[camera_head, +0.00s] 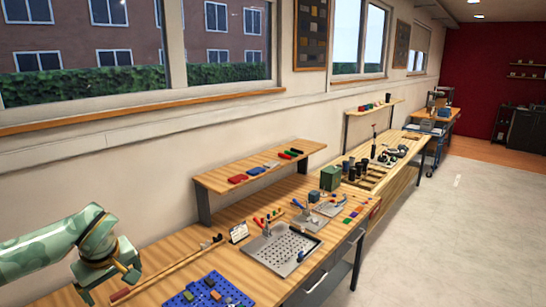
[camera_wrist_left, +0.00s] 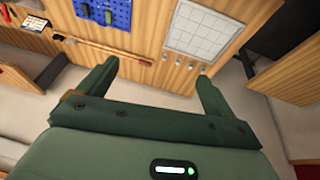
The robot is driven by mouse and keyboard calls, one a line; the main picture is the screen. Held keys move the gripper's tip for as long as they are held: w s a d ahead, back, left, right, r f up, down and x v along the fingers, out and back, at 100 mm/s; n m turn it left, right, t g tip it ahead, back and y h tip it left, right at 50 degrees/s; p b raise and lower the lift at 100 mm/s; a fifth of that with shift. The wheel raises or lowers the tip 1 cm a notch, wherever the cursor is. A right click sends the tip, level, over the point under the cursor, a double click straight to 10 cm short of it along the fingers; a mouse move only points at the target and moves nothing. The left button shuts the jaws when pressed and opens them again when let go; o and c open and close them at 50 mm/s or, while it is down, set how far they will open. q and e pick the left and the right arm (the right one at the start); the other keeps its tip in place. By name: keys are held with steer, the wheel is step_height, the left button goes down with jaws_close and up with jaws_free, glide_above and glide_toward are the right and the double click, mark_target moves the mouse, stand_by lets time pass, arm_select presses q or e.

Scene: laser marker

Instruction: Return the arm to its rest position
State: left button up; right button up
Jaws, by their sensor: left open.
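My left arm (camera_head: 45,250), pale green, comes in from the left edge of the head view. My left gripper (camera_head: 109,283) hangs above the near left end of the wooden workbench (camera_head: 185,260). In the left wrist view the two dark green fingers of this gripper (camera_wrist_left: 158,74) stand wide apart with nothing between them. The gripper is open and empty. My right arm and gripper do not show.
A long wooden stick (camera_head: 165,270) lies on the bench beside the gripper. A blue pegboard tray (camera_head: 205,293) with small blocks and a grey perforated plate (camera_head: 283,248) lie further right. A raised shelf (camera_head: 225,183) runs along the wall. Open floor (camera_head: 440,235) lies right of the bench.

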arm_select(q)
steer(key=d+f+n+h+b, duration=0.6)
steer(key=d+f+n+h, duration=0.6)
steer(key=d+f, duration=0.75)
step_height(320, 180, down, 14)
steer(key=n+t+b, duration=0.3)
steer(key=n+t, duration=0.3)
steer(key=n, duration=1)
steer(key=s+a+f+n+y+b, duration=0.2)
steer(key=s+a+f+n+y, duration=0.2)
steer(key=s+f+n, duration=0.6)
steer(key=s+a+f+n+y+b, duration=0.1)
steer(key=s+a+f+n+y, duration=0.25)
steer(key=s+f+n, duration=0.65)
steer(key=s+f+n+g+y+b, duration=0.1)
steer(key=s+f+n+g, duration=0.3)
steer(key=s, duration=0.9)
steer(key=s+f+n+g+y+b, duration=0.1)
steer(key=s+f+n+g, duration=0.3)
steer(key=s+f, duration=0.6)
steer(key=s+n, duration=0.1)
steer(key=s, duration=0.2)
steer(key=shift+n, duration=0.3)
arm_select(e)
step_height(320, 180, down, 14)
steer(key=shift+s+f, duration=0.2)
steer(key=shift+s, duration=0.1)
